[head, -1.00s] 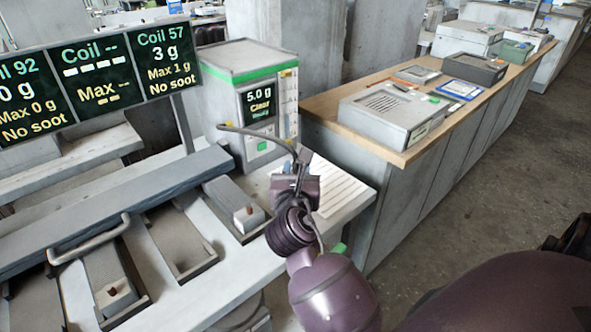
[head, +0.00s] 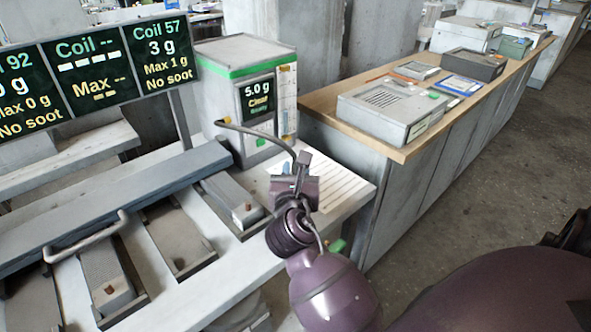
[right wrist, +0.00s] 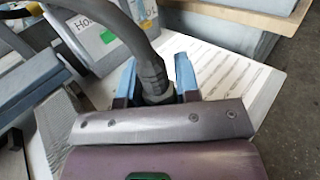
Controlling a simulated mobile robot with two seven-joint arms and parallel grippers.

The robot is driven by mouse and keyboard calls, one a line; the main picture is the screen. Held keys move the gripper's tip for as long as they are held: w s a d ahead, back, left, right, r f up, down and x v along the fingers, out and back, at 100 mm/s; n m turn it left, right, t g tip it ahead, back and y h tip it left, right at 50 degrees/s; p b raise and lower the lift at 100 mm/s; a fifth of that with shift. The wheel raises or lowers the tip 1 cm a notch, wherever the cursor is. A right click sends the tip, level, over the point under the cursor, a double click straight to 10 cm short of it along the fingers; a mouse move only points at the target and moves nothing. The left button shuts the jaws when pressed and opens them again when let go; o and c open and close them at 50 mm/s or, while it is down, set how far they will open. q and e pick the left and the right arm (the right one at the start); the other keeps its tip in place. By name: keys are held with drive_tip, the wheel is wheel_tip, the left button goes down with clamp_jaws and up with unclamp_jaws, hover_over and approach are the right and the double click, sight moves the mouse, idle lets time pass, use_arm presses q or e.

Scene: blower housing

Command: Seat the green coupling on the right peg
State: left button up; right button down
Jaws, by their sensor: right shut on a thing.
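My right gripper (head: 296,183) is over the white ribbed plate (head: 343,188) at the right end of the bench. It is shut on the dark end of a grey hose (head: 262,134). In the right wrist view the hose end (right wrist: 156,88) sits between the two blue fingers of my right gripper (right wrist: 156,80). No green coupling can be made out for sure; the hose end between the fingers looks dark grey. No pegs can be told apart in either view. My left gripper is not in view.
The hose runs from a grey box with a green stripe (head: 240,72), reading 5.0 g. Left are long trays with grey blocks (head: 232,197), a curved handle (head: 90,243) and a dark display board (head: 95,70). A wood-topped counter (head: 315,107) stands at the right.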

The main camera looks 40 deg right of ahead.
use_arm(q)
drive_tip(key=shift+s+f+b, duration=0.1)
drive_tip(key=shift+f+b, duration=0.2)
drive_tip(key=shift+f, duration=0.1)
use_arm(e)
drive_tip(key=shift+f, duration=0.75)
drive_tip(key=c, duration=0.8)
unclamp_jaws()
drive_tip(key=shift+r, duration=0.1)
drive_tip(key=shift+o, duration=0.2)
drive_tip(key=v, duration=0.3)
drive_tip(key=shift+s+a, duration=0.1)
drive_tip(key=shift+s, duration=0.05)
drive_tip(key=v, duration=0.6)
drive_tip(key=shift+s+a, duration=0.15)
drive_tip(key=shift+a, duration=0.05)
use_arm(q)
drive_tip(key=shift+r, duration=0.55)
use_arm(e)
drive_tip(key=shift+s+a, duration=0.3)
drive_tip(key=shift+s, duration=0.1)
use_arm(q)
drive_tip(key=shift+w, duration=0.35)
